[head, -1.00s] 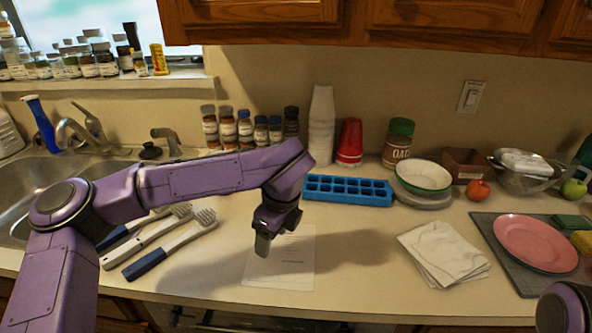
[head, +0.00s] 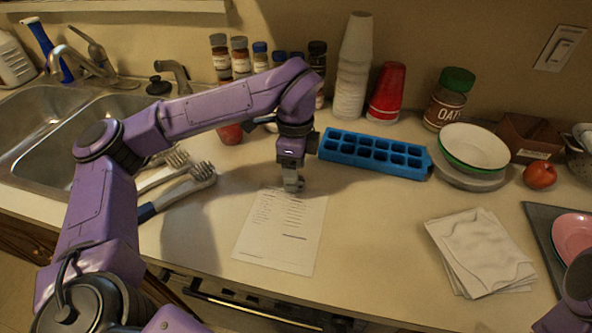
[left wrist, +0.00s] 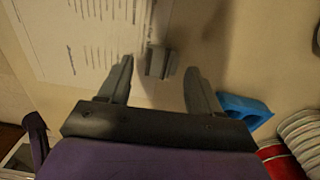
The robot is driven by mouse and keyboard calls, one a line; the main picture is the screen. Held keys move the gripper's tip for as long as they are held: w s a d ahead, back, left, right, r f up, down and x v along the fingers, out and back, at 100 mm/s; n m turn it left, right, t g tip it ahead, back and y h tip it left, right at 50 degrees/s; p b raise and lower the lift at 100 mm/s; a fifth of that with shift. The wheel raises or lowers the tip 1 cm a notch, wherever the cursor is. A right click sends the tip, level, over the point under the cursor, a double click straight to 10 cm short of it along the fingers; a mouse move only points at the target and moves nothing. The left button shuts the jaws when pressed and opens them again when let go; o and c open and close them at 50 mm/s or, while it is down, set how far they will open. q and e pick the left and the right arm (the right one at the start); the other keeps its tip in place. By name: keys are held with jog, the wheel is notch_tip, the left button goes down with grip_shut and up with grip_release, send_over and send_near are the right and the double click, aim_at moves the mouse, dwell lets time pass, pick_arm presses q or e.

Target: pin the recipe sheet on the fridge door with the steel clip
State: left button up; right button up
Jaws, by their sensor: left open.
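The white recipe sheet (head: 275,245) with printed lines lies flat on the counter; part of it also shows in the left wrist view (left wrist: 95,45). My left gripper (head: 293,184) points down over the sheet's far edge. In the left wrist view its two fingers (left wrist: 158,72) are spread apart. A small grey block, which looks like the steel clip (left wrist: 160,62), lies between and just beyond the fingertips, by the sheet's edge. I cannot tell whether it touches the sheet. The fridge door is not in view. My right gripper is not in view; only part of that arm shows at lower right.
A blue ice tray (head: 374,153) stands right of the gripper, with white cups (head: 353,70) and a red cup (head: 388,92) behind. Brushes (head: 185,190) lie left, by the sink. Folded cloths (head: 480,250) lie right. Counter between sheet and cloths is clear.

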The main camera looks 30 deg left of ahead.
pick_arm(q)
jog(key=shift+f, duration=0.75)
jog(key=shift+s+d+f, duration=0.1)
jog(key=shift+f, duration=0.4)
jog(key=c, duration=1.1)
jog(key=shift+r+p, duration=3.9)
jog(key=shift+r, duration=2.15)
